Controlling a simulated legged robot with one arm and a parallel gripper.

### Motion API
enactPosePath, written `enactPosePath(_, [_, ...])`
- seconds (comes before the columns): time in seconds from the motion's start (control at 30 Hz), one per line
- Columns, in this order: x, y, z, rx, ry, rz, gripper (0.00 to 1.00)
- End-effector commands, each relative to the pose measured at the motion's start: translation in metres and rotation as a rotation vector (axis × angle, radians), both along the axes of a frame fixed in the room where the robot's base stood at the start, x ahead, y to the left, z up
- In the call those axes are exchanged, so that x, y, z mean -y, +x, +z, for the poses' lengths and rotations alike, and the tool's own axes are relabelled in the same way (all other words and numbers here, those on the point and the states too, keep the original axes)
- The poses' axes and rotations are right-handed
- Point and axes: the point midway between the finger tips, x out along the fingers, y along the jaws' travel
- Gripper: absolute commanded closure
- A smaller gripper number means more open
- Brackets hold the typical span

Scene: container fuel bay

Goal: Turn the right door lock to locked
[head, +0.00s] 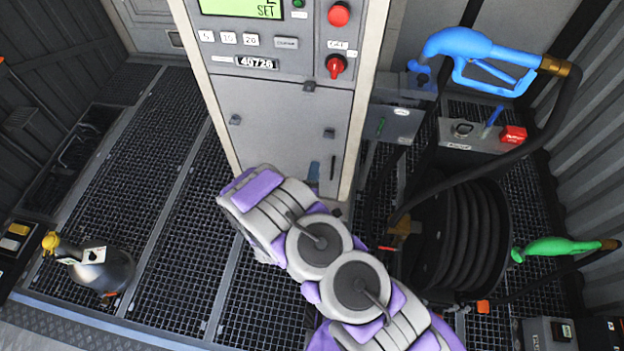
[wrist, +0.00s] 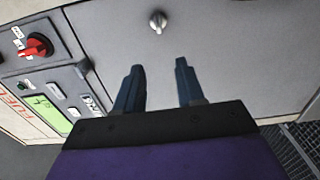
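A grey cabinet door (head: 275,140) is below the control panel, with a small latch (head: 235,119) at its left and another, the right door lock (head: 329,132), at its right. In the wrist view a small silver turn knob (wrist: 158,22), which looks like the right lock, stands out from the grey door (wrist: 225,45). I cannot tell its locked or unlocked setting. My gripper (wrist: 158,85) is open and empty, its two dark blue fingers apart and short of the knob. In the head view the gripper (head: 323,171) shows just below the right lock, partly hidden by my arm.
A red rotary switch (head: 336,66) and a red button (head: 339,14) are on the panel above. A blue nozzle (head: 470,45) and a hose reel (head: 460,235) are at the right.

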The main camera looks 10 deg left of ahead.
Motion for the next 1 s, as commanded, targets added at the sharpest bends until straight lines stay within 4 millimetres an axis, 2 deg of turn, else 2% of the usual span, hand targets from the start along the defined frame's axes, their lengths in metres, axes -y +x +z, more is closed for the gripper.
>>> enactPosePath(0.1, [-0.001, -0.014, 0.0, -0.003, -0.002, 0.0, 0.62])
enactPosePath(0.3, [-0.001, -0.026, -0.001, -0.003, 0.0, 0.0, 0.62])
enactPosePath(1.0, [0.0, -0.026, 0.0, -0.01, 0.015, -0.008, 0.62])
